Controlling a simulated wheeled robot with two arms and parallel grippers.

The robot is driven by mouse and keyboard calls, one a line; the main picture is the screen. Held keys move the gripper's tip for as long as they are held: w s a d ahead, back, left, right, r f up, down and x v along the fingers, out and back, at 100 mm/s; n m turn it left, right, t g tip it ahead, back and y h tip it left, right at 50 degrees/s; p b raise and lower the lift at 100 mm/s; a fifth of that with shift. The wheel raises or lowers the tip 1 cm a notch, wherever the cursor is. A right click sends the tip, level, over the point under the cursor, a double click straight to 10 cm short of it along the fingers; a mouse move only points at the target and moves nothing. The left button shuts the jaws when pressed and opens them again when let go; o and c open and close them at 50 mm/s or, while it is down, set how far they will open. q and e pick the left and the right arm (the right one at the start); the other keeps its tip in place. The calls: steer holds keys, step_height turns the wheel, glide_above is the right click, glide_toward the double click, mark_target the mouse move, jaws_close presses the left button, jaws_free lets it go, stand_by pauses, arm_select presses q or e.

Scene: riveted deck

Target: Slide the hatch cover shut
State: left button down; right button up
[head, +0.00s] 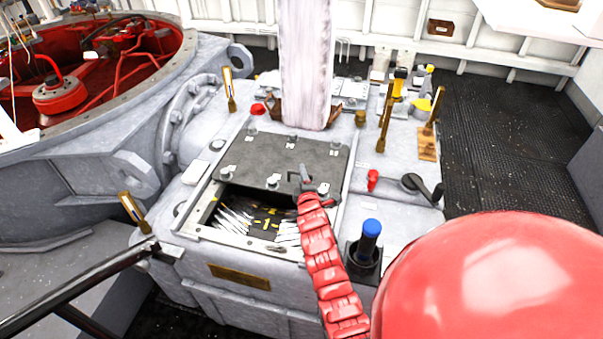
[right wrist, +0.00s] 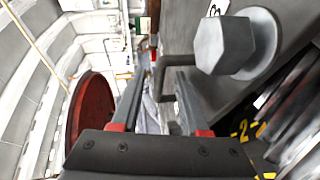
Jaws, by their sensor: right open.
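The hatch cover (head: 268,158) is a dark grey plate with bolts in the head view, lying on the grey housing. It covers the far part of the opening (head: 250,215); the near part is open, showing yellow markings and pale strips inside. My right gripper (head: 311,188) is at the cover's near right corner. In the right wrist view, my right gripper (right wrist: 160,88) is open, its two fingers apart with a bent grey handle (right wrist: 163,68) between their tips. I cannot tell whether either finger touches it. My left gripper is not in view.
A large bolt (right wrist: 222,45) stands close to the right finger in the right wrist view. A blue-topped grip (head: 371,228), a black crank (head: 420,185) and upright brass-coloured levers (head: 385,125) stand on the right. A pale column (head: 306,70) rises behind the cover.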

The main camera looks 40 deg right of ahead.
steer(key=shift+w+d+f, duration=0.1)
steer(key=shift+w+d, duration=0.1)
steer(key=shift+w, duration=0.35)
jaws_close()
stand_by(1.1)
